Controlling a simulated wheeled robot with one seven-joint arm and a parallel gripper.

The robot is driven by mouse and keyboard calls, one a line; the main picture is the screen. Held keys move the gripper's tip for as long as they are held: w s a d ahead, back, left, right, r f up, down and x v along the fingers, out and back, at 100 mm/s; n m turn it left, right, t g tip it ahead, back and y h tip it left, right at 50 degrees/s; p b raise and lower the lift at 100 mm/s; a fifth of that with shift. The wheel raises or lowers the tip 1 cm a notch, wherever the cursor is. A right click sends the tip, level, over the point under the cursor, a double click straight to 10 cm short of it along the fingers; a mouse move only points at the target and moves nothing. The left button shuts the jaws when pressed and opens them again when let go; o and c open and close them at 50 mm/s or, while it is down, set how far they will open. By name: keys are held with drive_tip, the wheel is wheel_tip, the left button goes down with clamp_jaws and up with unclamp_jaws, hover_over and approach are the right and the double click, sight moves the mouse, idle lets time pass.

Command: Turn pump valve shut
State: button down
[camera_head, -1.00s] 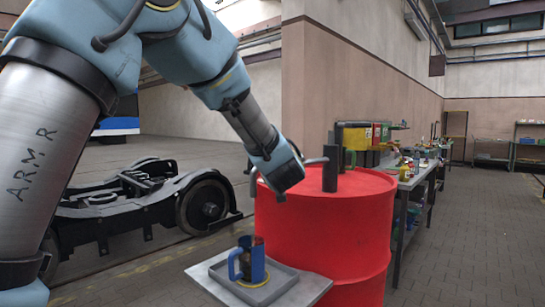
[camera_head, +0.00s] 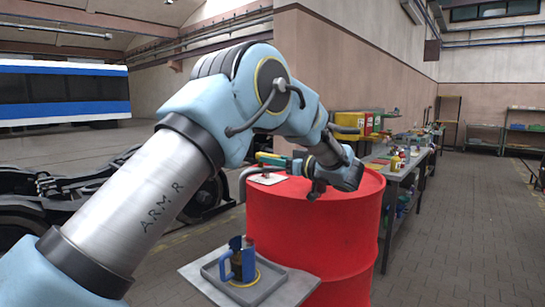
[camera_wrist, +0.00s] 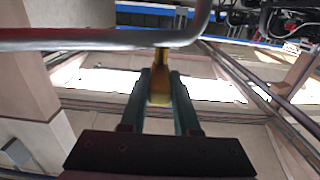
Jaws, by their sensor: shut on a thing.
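In the wrist view my gripper (camera_wrist: 160,76) has its two green fingers closed on a brass-yellow piece, the pump valve (camera_wrist: 160,86). The valve hangs at the grey metal spout pipe (camera_wrist: 90,40), which crosses the top of that view and bends upward. In the head view my gripper (camera_head: 262,157) points left over the red barrel (camera_head: 310,225), beside the bent spout (camera_head: 243,185).
A blue jug (camera_head: 248,262) with a dark inside stands on a grey tray (camera_head: 213,275) in front of the barrel. A cluttered workbench (camera_head: 402,175) runs behind the barrel. A dark bogie (camera_head: 50,195) is at left. The floor at right is clear.

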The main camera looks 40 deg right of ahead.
drive_tip(key=shift+w+r+n+y, duration=0.15)
drive_tip(key=shift+n+y, duration=0.15)
drive_tip(key=shift+y, duration=0.2)
drive_tip(key=c, duration=0.6)
unclamp_jaws()
drive_tip(key=shift+d, duration=0.1)
drive_tip(key=shift+c, duration=0.2)
drive_tip(key=b+v, duration=0.4)
drive_tip(key=v, duration=0.7)
